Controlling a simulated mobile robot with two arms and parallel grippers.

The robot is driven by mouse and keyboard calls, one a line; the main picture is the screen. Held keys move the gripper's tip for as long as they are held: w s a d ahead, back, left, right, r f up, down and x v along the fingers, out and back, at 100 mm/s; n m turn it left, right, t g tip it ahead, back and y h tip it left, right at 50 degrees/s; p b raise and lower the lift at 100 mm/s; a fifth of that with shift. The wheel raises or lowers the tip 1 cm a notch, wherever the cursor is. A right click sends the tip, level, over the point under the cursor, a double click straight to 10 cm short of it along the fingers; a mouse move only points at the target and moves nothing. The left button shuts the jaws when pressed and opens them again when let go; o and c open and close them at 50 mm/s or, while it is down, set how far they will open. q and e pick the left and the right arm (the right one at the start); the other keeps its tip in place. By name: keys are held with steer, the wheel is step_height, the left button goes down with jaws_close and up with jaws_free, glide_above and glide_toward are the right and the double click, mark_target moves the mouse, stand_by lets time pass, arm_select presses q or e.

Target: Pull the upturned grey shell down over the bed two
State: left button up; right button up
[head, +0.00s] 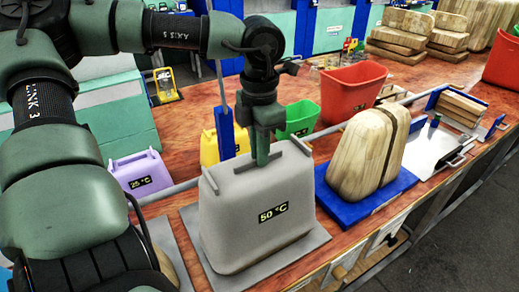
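The grey shell (235,215), marked 50 °C, stands open side down in the middle of the head view. It covers most of a wooden form (272,256), whose lower edge shows below the shell's rim. The form stands on a grey base plate (312,240). My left gripper (262,158) points straight down at the top of the shell, with its fingers close together on the grey handle bar there. The inside of the shell is hidden. My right gripper is not in view.
To the right, a split wooden form (360,155) stands on a blue base (368,205). A purple bin (140,172), yellow bin (210,147), green bin (298,118) and red bin (350,92) stand behind. A rail runs behind the shell. Wood blocks (400,30) lie at the back.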

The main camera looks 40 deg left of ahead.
arm_select(q)
steer(key=shift+o, duration=1.2)
step_height(320, 180, up, 8)
steer(key=shift+b, duration=0.6)
steer(key=shift+f, duration=0.1)
